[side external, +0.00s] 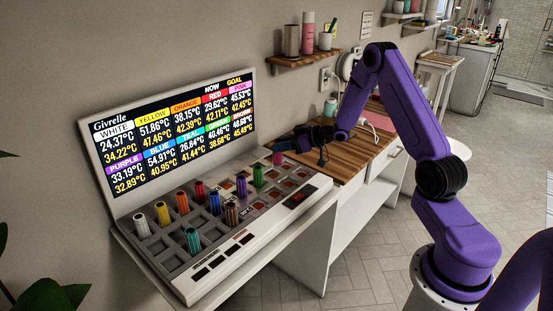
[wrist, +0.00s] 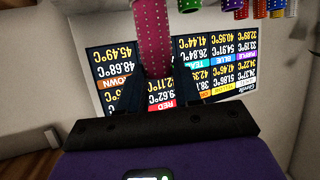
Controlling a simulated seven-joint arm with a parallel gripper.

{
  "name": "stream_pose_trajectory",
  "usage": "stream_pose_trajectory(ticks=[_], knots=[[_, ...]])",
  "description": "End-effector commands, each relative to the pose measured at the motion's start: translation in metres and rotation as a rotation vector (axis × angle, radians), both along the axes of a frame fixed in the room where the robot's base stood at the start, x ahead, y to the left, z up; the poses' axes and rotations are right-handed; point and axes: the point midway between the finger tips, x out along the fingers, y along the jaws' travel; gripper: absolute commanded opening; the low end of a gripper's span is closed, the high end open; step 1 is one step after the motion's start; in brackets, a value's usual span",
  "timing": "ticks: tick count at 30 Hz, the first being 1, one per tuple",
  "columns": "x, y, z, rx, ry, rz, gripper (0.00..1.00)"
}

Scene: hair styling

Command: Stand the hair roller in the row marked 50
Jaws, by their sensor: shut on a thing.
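A pink hair roller (side external: 277,158) hangs below my gripper (side external: 284,147) in the side view, over the far right end of the heater tray (side external: 210,272). In the wrist view my gripper (wrist: 157,88) is shut on the pink roller (wrist: 152,35), which covers part of the screen. I cannot tell whether the roller's lower end touches the tray. The tray has rows of square slots; its small row markings are too small to read, so I cannot tell which row is marked 50.
Several coloured rollers stand in the tray, among them a teal one (side external: 193,241) and a green one (side external: 258,175). A temperature screen (side external: 178,130) rises behind the tray. A wooden counter (side external: 350,155) with a cup (side external: 330,108) lies to the right.

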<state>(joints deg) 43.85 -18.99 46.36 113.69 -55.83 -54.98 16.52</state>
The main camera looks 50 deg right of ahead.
Motion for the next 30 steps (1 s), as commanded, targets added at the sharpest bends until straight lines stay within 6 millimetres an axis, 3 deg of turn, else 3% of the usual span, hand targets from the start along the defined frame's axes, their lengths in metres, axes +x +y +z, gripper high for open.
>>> stream_pose_trajectory(ticks=[7, 14, 21, 30], knots=[[0.023, -0.006, -0.028, 0.0, -0.002, 0.0, 0.02], [0.031, -0.009, -0.04, 0.0, -0.001, 0.001, 0.02], [0.032, -0.009, -0.067, 0.001, 0.0, 0.0, 0.02], [0.032, -0.009, -0.069, 0.0, -0.002, 0.0, 0.02]])
